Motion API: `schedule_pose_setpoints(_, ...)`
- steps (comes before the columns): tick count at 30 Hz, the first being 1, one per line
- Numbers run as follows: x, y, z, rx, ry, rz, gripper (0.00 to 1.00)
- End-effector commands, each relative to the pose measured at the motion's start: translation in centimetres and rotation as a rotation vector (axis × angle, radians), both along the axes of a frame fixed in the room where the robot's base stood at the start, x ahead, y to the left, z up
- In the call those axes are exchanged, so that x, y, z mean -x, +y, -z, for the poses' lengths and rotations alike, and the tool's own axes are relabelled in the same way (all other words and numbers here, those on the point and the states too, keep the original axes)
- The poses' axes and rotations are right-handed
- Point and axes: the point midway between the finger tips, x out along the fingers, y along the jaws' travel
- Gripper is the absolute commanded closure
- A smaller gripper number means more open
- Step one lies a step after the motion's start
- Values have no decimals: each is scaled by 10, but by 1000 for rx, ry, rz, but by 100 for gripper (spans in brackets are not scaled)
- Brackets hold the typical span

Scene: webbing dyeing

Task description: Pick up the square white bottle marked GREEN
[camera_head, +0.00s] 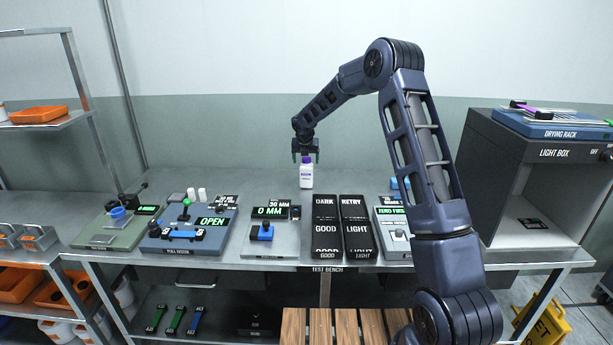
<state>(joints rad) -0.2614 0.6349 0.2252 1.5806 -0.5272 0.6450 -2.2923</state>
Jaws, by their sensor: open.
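A small white bottle (306,180) stands upright near the middle of the test bench, with a purple-looking label band. The lettering on it is too small to read, so I cannot tell whether it says GREEN. My gripper (306,158) points down over the bottle's top, with its fingers open, one to each side of the cap. I cannot tell whether the fingers touch the bottle. My arm reaches in from the right.
Black sorting bins (326,227) marked GOOD and LIGHT stand in front of the bottle. A 0 MM gauge (265,231) and a pull tester (190,232) are to the left. A light box (520,185) is at the right. The bench behind the bottle is clear.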

Motion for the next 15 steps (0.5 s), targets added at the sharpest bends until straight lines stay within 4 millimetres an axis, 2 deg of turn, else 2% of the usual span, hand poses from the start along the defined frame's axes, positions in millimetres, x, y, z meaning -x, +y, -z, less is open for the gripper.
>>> schedule_pose_setpoints(9, -15, -2, 38, 1, 2, -1, 20)
schedule_pose_setpoints(15, -18, -3, 43, 0, 0, 0, 20)
